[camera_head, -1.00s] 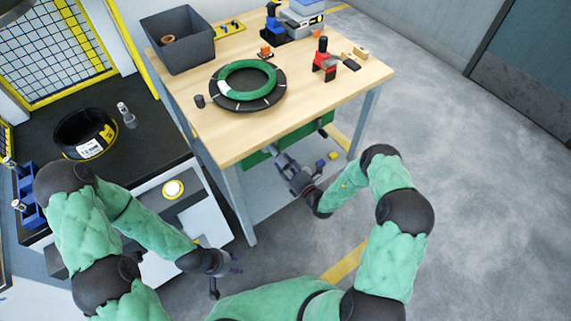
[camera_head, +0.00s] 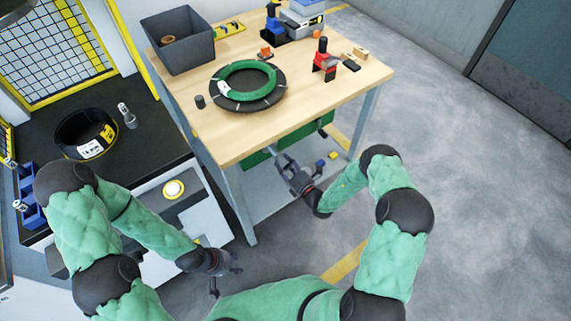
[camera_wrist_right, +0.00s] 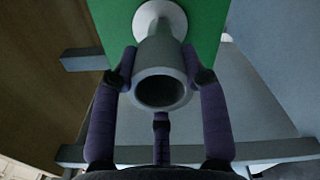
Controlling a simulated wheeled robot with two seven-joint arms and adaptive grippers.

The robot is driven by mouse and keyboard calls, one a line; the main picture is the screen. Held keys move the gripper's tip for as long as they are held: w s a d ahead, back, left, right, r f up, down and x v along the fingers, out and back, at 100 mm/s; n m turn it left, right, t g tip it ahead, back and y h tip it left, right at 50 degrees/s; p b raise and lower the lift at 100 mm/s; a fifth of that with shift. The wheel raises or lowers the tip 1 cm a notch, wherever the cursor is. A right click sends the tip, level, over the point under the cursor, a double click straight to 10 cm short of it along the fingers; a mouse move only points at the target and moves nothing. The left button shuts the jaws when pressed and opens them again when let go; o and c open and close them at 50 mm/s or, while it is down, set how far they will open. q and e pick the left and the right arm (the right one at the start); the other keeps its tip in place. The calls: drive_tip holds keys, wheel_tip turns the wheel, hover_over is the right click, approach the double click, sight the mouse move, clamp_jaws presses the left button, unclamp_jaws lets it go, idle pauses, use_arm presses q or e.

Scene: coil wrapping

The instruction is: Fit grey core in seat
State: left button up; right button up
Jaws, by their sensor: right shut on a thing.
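My right gripper (camera_head: 284,161) is low at the front of the wooden table, by the green panel under its top. In the right wrist view, its purple fingers (camera_wrist_right: 161,82) are shut on the grey core (camera_wrist_right: 163,62), a hollow tube with its open end facing the camera. The tube's far end lines up with a pale round flange (camera_wrist_right: 160,14) on the green panel (camera_wrist_right: 207,25), which looks like the seat. I cannot tell whether the tube is inside it or only against it. My left gripper (camera_head: 226,275) is open and empty above the floor at lower left.
The wooden table (camera_head: 230,148) holds a green coil (camera_head: 234,77) on a black disc, a grey bin (camera_head: 181,46) and a red tool (camera_head: 324,65). A black bench (camera_head: 140,147) at left carries a black ring (camera_head: 85,133). The floor at right is clear.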

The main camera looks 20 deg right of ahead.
sight(278, 156)
drive_tip(key=shift+b+x, duration=0.75)
drive_tip(key=shift+x, duration=1.8)
drive_tip(key=shift+x, duration=1.1)
drive_tip(key=o, duration=1.2)
drive_tip(key=v, duration=1.2)
